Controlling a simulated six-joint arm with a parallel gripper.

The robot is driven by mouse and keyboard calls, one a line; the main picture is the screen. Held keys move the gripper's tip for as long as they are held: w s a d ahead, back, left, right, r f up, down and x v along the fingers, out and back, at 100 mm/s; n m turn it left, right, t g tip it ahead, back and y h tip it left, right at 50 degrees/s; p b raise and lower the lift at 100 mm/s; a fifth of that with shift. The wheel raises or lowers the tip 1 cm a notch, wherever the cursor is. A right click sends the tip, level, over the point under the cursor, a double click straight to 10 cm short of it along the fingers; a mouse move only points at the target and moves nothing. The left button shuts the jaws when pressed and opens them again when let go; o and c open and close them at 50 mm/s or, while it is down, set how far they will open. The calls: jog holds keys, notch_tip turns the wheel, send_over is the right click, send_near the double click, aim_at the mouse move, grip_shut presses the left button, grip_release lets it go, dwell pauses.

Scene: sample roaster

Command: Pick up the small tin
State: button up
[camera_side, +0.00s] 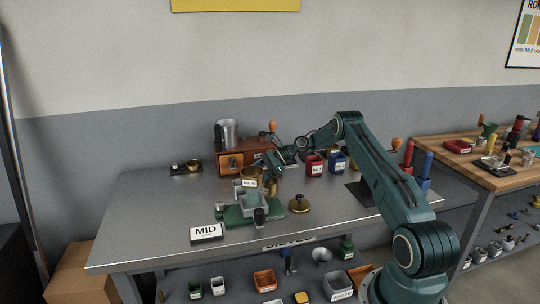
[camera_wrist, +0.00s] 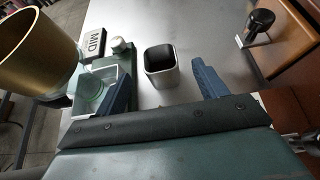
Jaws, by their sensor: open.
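The small tin (camera_wrist: 162,66) is a squarish, pale metal tin with a dark inside, standing upright on the metal table. In the wrist view it lies just beyond and between the fingertips of my gripper (camera_wrist: 160,82), which is open and empty. No finger appears to touch the tin. In the side view my gripper (camera_side: 272,161) is low over the table by the brass cup, and I cannot make out the tin clearly there.
A large brass cup (camera_wrist: 37,52) and a green device (camera_wrist: 92,85) stand close to the left finger. A MID sign (camera_side: 206,233) lies at the table's front left. A wooden drawer box (camera_side: 231,162) stands behind. Bare tabletop (camera_side: 150,205) shows at the left.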

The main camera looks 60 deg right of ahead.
jog(key=shift+x, duration=1.85)
jog(key=c, duration=1.2)
jog(key=shift+o, duration=0.2)
jog(key=shift+r, duration=0.15)
notch_tip(320, 180, up, 20)
jog(key=shift+s, duration=0.1)
